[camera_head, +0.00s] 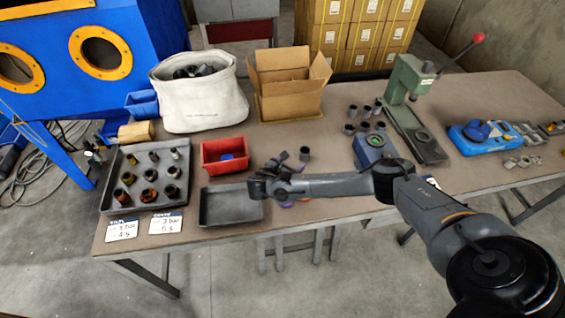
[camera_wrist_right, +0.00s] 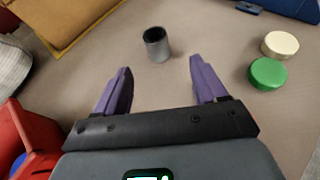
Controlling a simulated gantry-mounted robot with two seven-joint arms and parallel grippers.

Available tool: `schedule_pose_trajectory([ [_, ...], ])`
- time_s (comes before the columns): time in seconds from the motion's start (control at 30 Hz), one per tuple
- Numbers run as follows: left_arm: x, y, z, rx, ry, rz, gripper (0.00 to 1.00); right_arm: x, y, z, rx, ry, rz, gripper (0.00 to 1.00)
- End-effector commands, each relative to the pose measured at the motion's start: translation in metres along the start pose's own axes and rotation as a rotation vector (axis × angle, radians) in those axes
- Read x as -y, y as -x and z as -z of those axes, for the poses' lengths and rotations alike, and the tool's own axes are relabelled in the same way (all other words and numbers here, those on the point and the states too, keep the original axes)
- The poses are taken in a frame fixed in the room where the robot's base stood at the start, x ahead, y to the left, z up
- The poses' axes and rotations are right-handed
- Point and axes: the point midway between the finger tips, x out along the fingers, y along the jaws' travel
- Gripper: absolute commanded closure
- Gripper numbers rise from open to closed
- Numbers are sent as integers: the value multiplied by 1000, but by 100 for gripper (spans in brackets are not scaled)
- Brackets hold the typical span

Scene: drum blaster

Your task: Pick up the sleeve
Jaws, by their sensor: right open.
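A small grey hollow sleeve (camera_wrist_right: 157,44) stands upright on the table in the right wrist view, a little beyond and between my fingertips. In the head view a dark grey sleeve (camera_head: 304,153) stands just beyond my right gripper (camera_head: 291,161). My right gripper also shows in the right wrist view (camera_wrist_right: 160,80), with its two purple fingers spread wide and nothing between them. The fingers do not touch the sleeve. More dark sleeves (camera_head: 350,129) stand in a loose group farther right. My left gripper is not in view.
A red bin (camera_head: 225,155) is left of my right gripper, with a grey tray (camera_head: 231,205) in front. An open cardboard box (camera_head: 288,84) stands behind. Green (camera_wrist_right: 267,73) and cream (camera_wrist_right: 280,44) discs lie right of the sleeve. A hand press (camera_head: 410,110) stands at right.

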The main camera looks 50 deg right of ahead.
Motion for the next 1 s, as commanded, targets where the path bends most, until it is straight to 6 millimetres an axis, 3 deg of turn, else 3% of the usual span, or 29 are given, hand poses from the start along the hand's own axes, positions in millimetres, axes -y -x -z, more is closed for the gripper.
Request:
schedule_pose_trajectory([
  [0.4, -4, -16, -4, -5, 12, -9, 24, 1, -61, -12, 42, 17, 25, 29],
  [0.67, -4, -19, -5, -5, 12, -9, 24, 1, -75, -12, 41, 18, 23, 29],
  [1.0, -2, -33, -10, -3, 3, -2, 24, 2, -115, -14, 40, 16, 24, 29],
])
